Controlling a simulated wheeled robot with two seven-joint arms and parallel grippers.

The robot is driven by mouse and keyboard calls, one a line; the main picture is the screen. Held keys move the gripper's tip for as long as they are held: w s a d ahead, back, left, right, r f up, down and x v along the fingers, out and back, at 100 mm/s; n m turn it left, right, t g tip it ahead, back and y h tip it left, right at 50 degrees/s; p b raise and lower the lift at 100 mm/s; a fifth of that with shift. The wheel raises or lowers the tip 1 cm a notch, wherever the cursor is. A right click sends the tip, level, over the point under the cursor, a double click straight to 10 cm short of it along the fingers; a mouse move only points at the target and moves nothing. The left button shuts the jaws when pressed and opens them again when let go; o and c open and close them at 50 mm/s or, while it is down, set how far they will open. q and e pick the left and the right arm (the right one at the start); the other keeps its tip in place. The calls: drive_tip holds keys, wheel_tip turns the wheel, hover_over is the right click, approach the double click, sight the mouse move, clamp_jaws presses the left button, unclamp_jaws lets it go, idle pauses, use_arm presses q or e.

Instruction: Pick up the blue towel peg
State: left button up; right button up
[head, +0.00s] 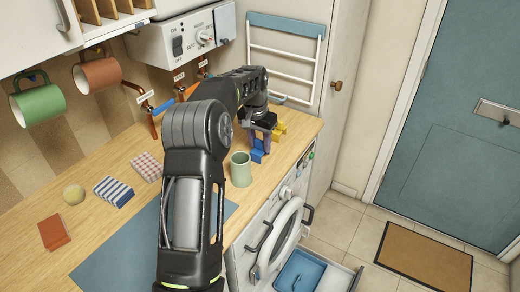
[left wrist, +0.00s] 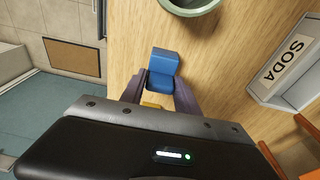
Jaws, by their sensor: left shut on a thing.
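The blue towel peg (head: 258,151) is at the back right of the wooden counter, near the front edge. My left gripper (head: 264,135) reaches down over it from the left and is shut on it. In the left wrist view, the blue peg (left wrist: 164,66) sits between the two purple fingers (left wrist: 160,92). I cannot tell whether the peg still touches the counter. A yellow peg (head: 279,131) is just behind and right of the gripper; it is partly hidden in the left wrist view (left wrist: 151,104). My right gripper is not in view.
A green mug (head: 241,170) stands close in front of the blue peg. A box labelled SODA (left wrist: 288,62) shows in the left wrist view.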

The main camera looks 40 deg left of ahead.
sight(260, 140)
use_arm(q)
clamp_jaws()
wheel_tip(260, 140, up, 10)
drive_tip(key=shift+r+b, duration=0.1)
drive_tip(key=shift+b, duration=0.35)
drive_tip(key=shift+d, duration=0.1)
idle(0.5)
